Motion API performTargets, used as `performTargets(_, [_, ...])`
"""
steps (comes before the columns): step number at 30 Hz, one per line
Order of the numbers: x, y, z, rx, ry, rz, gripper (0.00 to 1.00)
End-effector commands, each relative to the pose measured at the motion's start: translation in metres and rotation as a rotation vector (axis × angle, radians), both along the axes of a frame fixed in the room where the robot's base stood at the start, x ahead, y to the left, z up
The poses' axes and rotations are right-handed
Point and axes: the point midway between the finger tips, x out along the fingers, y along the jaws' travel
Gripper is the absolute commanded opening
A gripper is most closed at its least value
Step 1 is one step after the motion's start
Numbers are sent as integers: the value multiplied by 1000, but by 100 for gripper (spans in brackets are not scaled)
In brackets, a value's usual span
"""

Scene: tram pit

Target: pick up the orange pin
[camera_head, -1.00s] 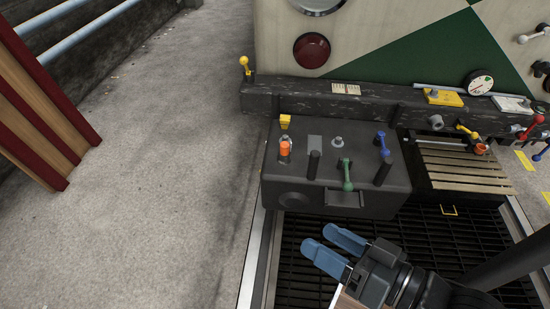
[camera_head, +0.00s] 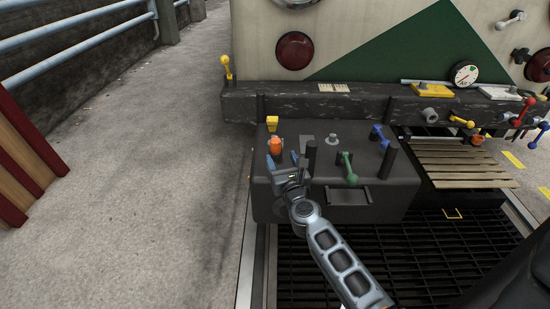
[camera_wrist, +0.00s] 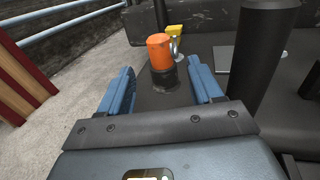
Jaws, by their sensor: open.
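The orange pin (camera_head: 275,145) stands upright near the left end of the dark box (camera_head: 345,207). In the wrist view the orange pin (camera_wrist: 159,51) has an orange top over a black lower part, and a metal ring shows beside it. My gripper (camera_head: 283,163) is at the box's front left, close to the pin. In the wrist view my gripper (camera_wrist: 163,88) has its two blue fingers apart, with the pin ahead between them. I cannot tell whether the fingers reach past the pin's sides.
A green lever (camera_head: 347,167) and a blue lever (camera_head: 379,135) stand further right. The left walkway is clear.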

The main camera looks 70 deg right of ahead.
Motion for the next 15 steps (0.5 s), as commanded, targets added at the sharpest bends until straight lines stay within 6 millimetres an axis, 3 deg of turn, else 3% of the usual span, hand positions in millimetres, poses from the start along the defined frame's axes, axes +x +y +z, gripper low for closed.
performTargets(15, [38,-49,-6,6,-11,-3,65])
